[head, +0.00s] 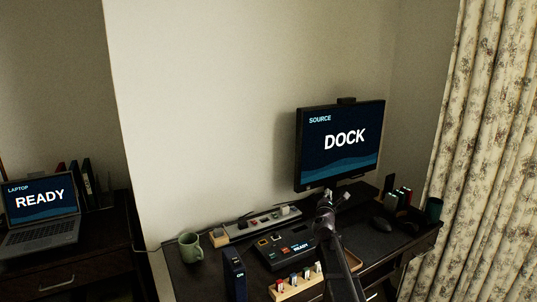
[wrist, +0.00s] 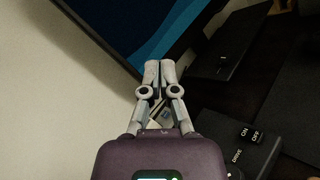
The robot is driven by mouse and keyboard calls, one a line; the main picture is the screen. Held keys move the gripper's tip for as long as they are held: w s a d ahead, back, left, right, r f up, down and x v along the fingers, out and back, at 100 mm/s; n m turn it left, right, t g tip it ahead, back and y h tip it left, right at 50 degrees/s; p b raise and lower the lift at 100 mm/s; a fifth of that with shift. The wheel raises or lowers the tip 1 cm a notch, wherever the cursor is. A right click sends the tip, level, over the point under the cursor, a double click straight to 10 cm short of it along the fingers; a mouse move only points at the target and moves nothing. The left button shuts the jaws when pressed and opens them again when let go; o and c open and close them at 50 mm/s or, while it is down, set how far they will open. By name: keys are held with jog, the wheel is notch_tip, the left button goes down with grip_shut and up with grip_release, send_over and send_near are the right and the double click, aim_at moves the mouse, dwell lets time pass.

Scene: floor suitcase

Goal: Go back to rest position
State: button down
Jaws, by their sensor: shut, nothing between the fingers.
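My gripper (wrist: 159,72) is shut and empty in the wrist view, its two fingertips together. In the head view my gripper (head: 328,196) is in front of the monitor's lower edge, above the desk. The monitor (head: 340,162) shows "SOURCE DOCK". In the wrist view part of the monitor (wrist: 150,22) fills the upper area beyond the fingertips. Part of a dark box with "ON", "OFF" and "DRIVE" labels (wrist: 238,143) shows at lower right in the wrist view.
The desk (head: 200,270) also holds a green mug (head: 190,247), a power strip (head: 262,222), a dark blue upright box (head: 234,275), a wooden tray (head: 290,290) of small items and a mouse (head: 381,224). A laptop (head: 42,215) stands at left. A curtain (head: 480,150) hangs at right.

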jog(key=s+d+f+m+g+h+b, duration=0.2)
jog(key=s+d+f+m+g+b, duration=0.3)
jog(key=s+f+m, duration=0.55)
jog(key=s+d+f+m+g+h+b, duration=0.1)
jog(key=s+d+f+m+g+h, duration=0.1)
jog(key=s+f+m+g, duration=0.65)
jog(key=s+a+f+m+g+y+b, duration=0.25)
jog(key=s+a+f+y, duration=0.3)
jog(key=s, duration=0.45)
jog(key=s+a+f+m+g+y+b, duration=0.2)
jog(key=s+a+f+m+g+y, duration=0.15)
jog(key=s+a+f, duration=0.5)
notch_tip(320, 180, up, 26)
jog(key=s+d+p, duration=0.1)
jog(key=d+p, duration=0.1)
jog(key=p, duration=2.3)
jog(key=shift+r+m+t, duration=0.25)
jog(key=shift+m+t, duration=0.05)
jog(key=shift+t, duration=0.05)
jog(key=c, duration=1.4)
grip_release()
